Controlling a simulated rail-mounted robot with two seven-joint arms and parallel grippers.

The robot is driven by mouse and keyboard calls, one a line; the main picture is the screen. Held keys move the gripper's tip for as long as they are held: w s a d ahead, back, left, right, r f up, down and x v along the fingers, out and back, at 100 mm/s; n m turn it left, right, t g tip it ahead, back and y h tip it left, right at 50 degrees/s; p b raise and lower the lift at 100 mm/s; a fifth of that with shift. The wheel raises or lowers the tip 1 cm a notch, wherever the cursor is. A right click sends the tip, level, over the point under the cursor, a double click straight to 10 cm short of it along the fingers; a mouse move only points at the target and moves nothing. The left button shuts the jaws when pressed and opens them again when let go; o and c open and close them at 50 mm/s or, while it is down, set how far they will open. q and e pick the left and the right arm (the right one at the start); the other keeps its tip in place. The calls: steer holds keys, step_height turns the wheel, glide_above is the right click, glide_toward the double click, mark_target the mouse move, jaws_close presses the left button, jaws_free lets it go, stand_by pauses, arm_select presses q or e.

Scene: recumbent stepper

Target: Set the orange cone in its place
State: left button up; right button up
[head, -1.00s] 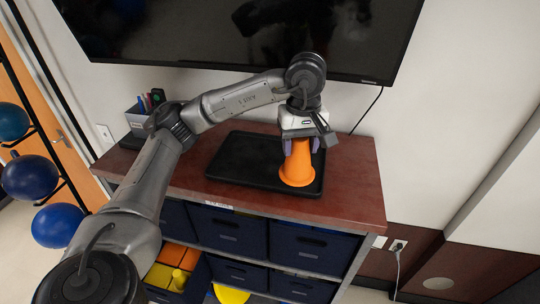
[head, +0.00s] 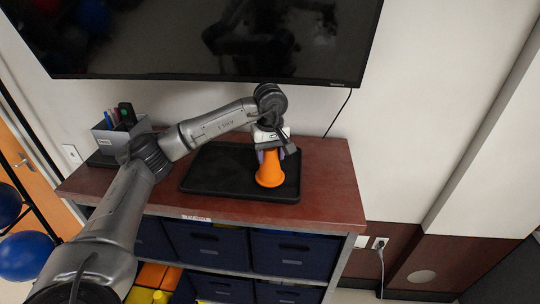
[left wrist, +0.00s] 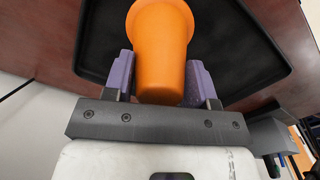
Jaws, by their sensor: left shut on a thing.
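The orange cone (head: 269,170) is upright over the right part of the black tray (head: 215,172) on the wooden cabinet top. Its wide end is down, and I cannot tell whether it touches the tray. My left gripper (head: 268,152) comes from above and is shut on the cone near its narrow top. In the left wrist view the purple fingers of my left gripper (left wrist: 160,78) are on both sides of the orange cone (left wrist: 160,45), with the black tray (left wrist: 235,60) behind it. My right gripper is not in view.
A pen holder (head: 120,135) stands at the back left of the cabinet top (head: 335,185). A wall screen (head: 200,40) hangs close behind my arm. The cabinet top right of the tray is clear.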

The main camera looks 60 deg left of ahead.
arm_select(q)
steer(key=shift+f, duration=0.6)
steer(key=shift+f, duration=0.1)
steer(key=o, duration=0.9)
steer(key=shift+o, duration=0.2)
step_height(320, 180, up, 6)
steer(key=shift+r, duration=0.2)
step_height(320, 180, up, 4)
steer(key=shift+f+p, duration=0.1)
steer(key=shift+p, duration=0.9)
steer(key=shift+r+p, duration=0.5)
steer(key=shift+r, duration=0.5)
